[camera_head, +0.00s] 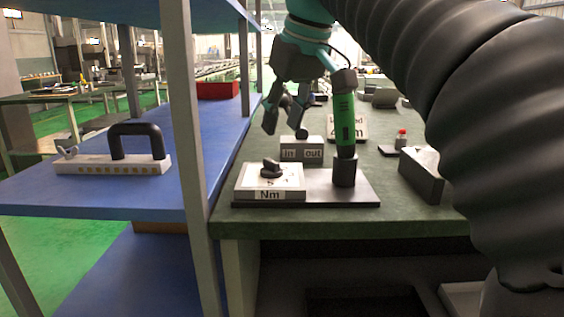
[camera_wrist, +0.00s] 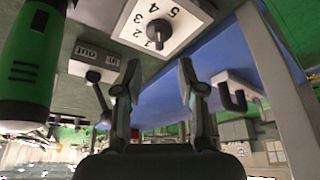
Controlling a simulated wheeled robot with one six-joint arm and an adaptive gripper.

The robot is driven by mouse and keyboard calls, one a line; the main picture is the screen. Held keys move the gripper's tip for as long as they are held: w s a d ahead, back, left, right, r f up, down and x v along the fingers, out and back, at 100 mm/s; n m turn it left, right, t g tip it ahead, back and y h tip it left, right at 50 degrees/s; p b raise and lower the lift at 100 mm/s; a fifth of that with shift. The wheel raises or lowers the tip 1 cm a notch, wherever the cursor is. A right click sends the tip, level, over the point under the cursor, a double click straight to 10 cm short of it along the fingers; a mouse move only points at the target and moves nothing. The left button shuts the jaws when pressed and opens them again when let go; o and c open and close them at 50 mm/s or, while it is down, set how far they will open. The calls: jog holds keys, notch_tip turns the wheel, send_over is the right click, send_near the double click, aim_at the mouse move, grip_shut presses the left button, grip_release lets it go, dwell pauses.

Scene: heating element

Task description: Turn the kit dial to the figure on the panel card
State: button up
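The kit dial is a dark knob (camera_head: 271,168) on a white box (camera_head: 243,185) marked "Nm", at the front left of the green bench. In the wrist view the knob (camera_wrist: 155,33) is ringed by figures, with 2 to 5 legible; its exact setting I cannot tell. A pale card (camera_head: 361,127) stands behind the green tool, which hides part of its text; its figure is not clearly readable. My gripper (camera_head: 284,117) is above and behind the dial box, touching nothing. In the wrist view my gripper (camera_wrist: 160,77) has its fingers apart and empty.
A green tool (camera_head: 344,115) stands upright in a dark holder (camera_head: 345,173) right of the dial. An "in/out" box (camera_head: 302,147) with a ball-topped lever stands behind. A grey block (camera_head: 421,175) is at right. A shelf post (camera_head: 190,120) rises at left.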

aim_at(272, 161)
jog(key=b+x, duration=0.2)
jog(key=x, duration=0.6)
jog(key=shift+f, duration=0.1)
grip_shut()
